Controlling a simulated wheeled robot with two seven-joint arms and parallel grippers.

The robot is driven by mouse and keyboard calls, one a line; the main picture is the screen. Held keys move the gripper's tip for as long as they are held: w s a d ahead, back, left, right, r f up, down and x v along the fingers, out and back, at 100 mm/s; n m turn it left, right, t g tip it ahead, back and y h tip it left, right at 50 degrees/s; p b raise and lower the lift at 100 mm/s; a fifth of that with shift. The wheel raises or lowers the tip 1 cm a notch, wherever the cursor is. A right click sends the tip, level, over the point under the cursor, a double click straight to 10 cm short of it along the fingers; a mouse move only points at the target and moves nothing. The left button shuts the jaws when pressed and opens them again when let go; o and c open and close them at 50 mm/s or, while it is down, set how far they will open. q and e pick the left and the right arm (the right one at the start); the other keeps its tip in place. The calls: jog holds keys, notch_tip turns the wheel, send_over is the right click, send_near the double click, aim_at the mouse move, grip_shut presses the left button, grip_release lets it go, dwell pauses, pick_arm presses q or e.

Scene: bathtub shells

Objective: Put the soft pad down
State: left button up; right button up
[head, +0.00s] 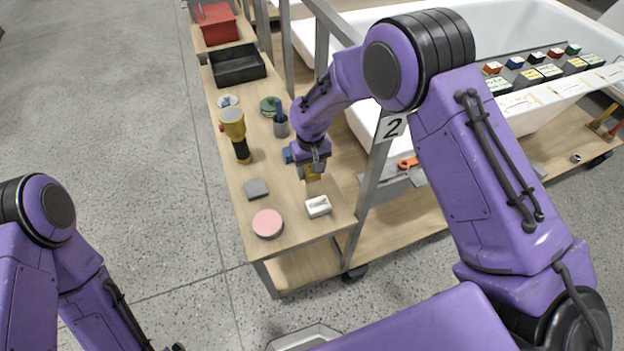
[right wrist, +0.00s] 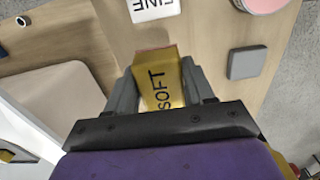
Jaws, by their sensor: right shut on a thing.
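The soft pad (right wrist: 158,88) is yellow with "SOFT" written on it in black. My right gripper (right wrist: 160,84) is shut on it, with a grey finger on each side. In the head view the right gripper (head: 314,163) points down over the near part of the wooden cart top, and the pad (head: 313,174) shows below it, partly hidden. I cannot tell whether the pad touches the wood. My left arm is at the lower left of the head view, with its gripper out of sight.
A white block (head: 318,206) marked "FINE" (right wrist: 152,9) in the right wrist view, a grey block (head: 256,189) and a pink disc (head: 267,223) lie nearby. A bathtub shell (head: 500,29) is right.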

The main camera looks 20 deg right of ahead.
jog(key=w, duration=0.3)
jog(key=shift+w+a+r, duration=0.25)
jog(key=shift+a+r, duration=0.05)
jog(key=shift+r, duration=0.1)
notch_tip(320, 180, down, 9)
jog(key=shift+r+p, duration=0.1)
jog(key=shift+p, duration=0.75)
jog(key=shift+f, duration=0.3)
jog(key=shift+f, duration=0.1)
jog(key=o, duration=0.6)
jog(key=shift+f, duration=0.1)
jog(key=o, duration=0.4)
